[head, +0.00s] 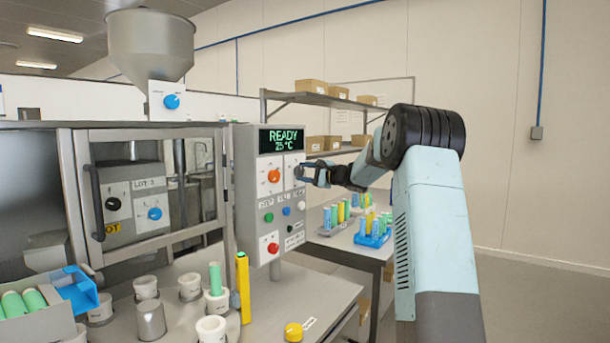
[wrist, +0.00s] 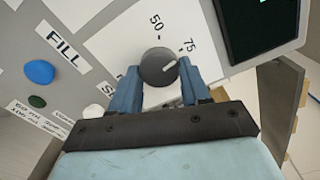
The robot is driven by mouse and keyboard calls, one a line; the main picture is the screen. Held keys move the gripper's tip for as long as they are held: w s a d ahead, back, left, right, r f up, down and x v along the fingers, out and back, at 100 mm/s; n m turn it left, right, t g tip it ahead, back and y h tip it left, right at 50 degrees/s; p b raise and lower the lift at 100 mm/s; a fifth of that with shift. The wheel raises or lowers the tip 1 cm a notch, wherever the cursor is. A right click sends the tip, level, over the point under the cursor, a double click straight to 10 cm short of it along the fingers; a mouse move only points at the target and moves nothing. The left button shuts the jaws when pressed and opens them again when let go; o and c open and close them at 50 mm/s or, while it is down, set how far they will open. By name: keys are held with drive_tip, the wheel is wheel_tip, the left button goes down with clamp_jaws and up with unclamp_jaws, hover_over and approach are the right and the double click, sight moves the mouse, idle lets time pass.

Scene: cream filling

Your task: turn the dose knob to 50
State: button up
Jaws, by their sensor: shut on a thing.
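The dose knob (wrist: 157,66) is dark grey and round with a short white pointer line, and it sits on a white plate (wrist: 120,45) in the wrist view. The marks "50" and "75" are printed around it; the pointer is aimed to the upper right, towards the 75 side and away from 50. My gripper (wrist: 158,80) is shut on the knob, with one blue finger on each side. In the head view my gripper (head: 303,172) is at the right part of the control panel (head: 246,210) and largely hides the knob.
The panel's display (head: 283,140) reads READY 25 °C. An orange knob (head: 274,176) is left of my gripper; a green button (head: 269,217), a blue button (head: 287,211) and a red knob (head: 269,246) are below. A side table (head: 345,245) holding racks stands to the right.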

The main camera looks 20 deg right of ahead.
drive_tip(key=n, duration=0.5)
drive_tip(key=shift+f+n, duration=0.2)
drive_tip(key=shift+n, duration=0.1)
drive_tip(key=shift+s+n, duration=0.1)
drive_tip(key=shift+n, duration=2)
drive_tip(key=o, duration=0.8)
drive_tip(key=shift+o, duration=1.2)
drive_tip(key=shift+r, duration=0.15)
drive_tip(key=v, duration=1.3)
drive_tip(key=shift+s+d, duration=0.25)
